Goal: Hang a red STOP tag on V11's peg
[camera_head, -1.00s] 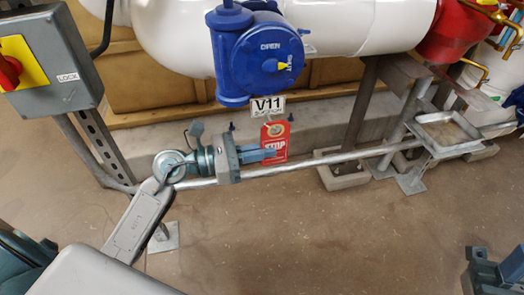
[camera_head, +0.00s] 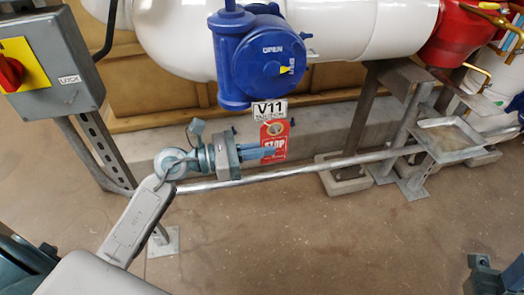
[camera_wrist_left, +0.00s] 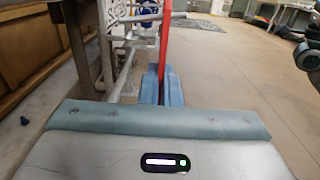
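The blue valve body (camera_head: 262,62) carries a white V11 label (camera_head: 269,109) at its lower end. My left gripper (camera_head: 264,152) is shut on a red STOP tag (camera_head: 273,138). The tag hangs upright with its hole at the top, directly below the V11 label in the picture. The fingers pinch its lower left part. The wrist view shows the red tag (camera_wrist_left: 164,42) edge-on between the blue fingers. V11's peg cannot be made out clearly; whether the tag touches it I cannot tell. My right gripper (camera_head: 494,275) is partly cut off at the lower right.
A horizontal metal pipe (camera_head: 300,170) runs below the valve. White piping and a red valve (camera_head: 445,35) are at the top. A metal tray (camera_head: 450,138) stands right. The floor in front is clear.

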